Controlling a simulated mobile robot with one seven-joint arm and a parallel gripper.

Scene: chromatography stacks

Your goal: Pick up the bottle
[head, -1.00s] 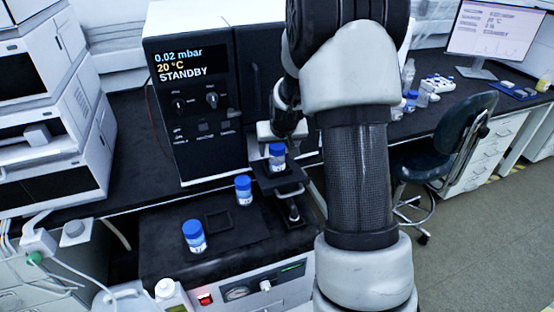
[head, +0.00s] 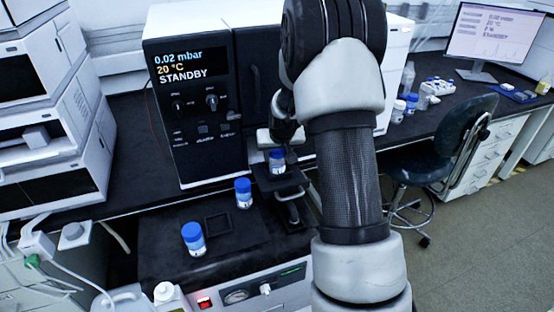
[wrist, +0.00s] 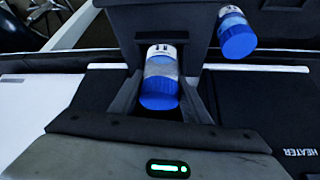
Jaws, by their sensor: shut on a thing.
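In the wrist view my gripper (wrist: 162,92) has one finger on each side of the bottle. Whether the bottle's base touches the platform, I cannot tell. Two similar blue-capped bottles stand apart, one near the platform (head: 243,193) and one farther left (head: 193,238).
A black instrument with a STANDBY display (head: 196,110) stands close behind the bottles. A flat square frame (head: 218,223) lies between the two free bottles. White stacked units (head: 50,125) stand at left. A chair (head: 440,150) and a monitor (head: 495,32) are at right.

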